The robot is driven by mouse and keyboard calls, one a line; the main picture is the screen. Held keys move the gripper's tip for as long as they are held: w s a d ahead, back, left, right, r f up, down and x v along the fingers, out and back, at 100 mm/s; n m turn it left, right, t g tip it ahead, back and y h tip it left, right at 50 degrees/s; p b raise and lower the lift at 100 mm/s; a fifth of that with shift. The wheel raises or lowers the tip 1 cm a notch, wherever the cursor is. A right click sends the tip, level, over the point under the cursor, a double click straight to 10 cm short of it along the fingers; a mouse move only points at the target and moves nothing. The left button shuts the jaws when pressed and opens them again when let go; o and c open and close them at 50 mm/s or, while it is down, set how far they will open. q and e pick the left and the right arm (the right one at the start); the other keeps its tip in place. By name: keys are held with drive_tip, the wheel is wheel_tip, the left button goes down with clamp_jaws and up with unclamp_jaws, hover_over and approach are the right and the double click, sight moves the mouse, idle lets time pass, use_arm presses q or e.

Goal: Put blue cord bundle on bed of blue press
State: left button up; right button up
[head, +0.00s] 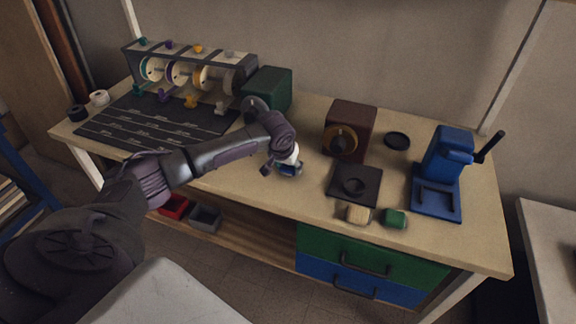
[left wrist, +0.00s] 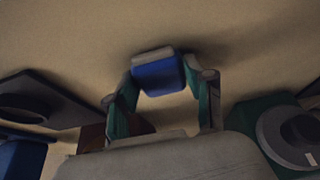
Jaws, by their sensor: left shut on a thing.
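The blue cord bundle (head: 291,170) is at my left gripper (head: 282,168), over the front middle of the bench. In the left wrist view the blue cord bundle (left wrist: 158,76), with a pale band along one edge, sits between the fingertips of my left gripper (left wrist: 165,85). The gripper is shut on it; the height above the bench is hard to judge. The blue press (head: 447,155) stands at the right end of the bench, with a black lever at its side. Its flat blue bed (head: 436,204) faces the front and looks empty. My right gripper is not in view.
Between bundle and press are a brown box with a dial (head: 349,130), a black plate (head: 354,184), a tan bundle (head: 358,213) and a green bundle (head: 394,218). A black disc (head: 397,140) lies behind. A green box (head: 268,88) and spool rack (head: 185,72) stand left.

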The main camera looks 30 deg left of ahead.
use_arm(q)
drive_tip(key=o, duration=1)
drive_tip(key=shift+f, duration=0.1)
